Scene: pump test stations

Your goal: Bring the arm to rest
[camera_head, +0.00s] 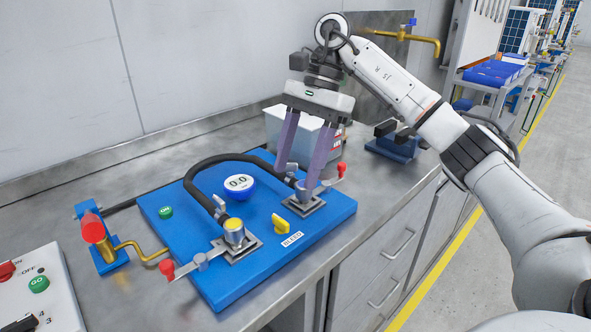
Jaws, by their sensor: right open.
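My right arm (400,92) comes in from the right and reaches over the bench. My right gripper (297,184) points down with its two purple fingers spread apart. The fingertips are around or just above the rear metal fitting (304,207) on the blue pump test board (180,222); I cannot tell whether they touch it. A black hose (208,160) arches from this rear fitting area to the front fitting (234,236). My left gripper is not in view.
The board carries a round gauge (239,186) reading about 0.0, a yellow knob (280,223) and red-tipped levers. A grey bin (280,128) stands behind the gripper. A red-handled valve (95,230) and a control box (38,290) are at left. Open floor lies at right.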

